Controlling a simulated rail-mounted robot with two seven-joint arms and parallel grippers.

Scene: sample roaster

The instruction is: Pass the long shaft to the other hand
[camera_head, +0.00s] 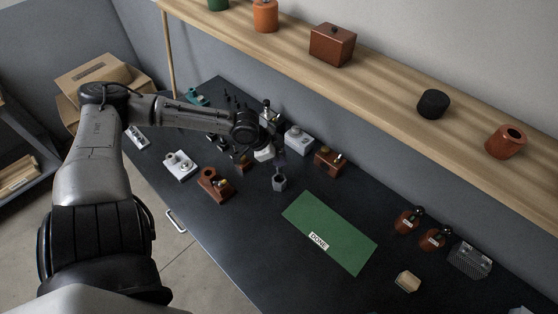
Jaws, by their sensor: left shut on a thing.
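My left arm reaches in from the left over the dark bench. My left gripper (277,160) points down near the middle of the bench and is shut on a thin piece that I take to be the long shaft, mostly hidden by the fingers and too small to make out. A small grey six-sided piece (279,183) shows just below the fingertips; I cannot tell whether it touches the held piece. My right gripper is not in view.
A green mat (335,235) marked DONE lies right of the gripper. A brown block (330,161), a grey block (298,140), a white unit (180,166) and a brown unit (214,184) stand around the gripper. A wooden shelf (385,75) runs above the back.

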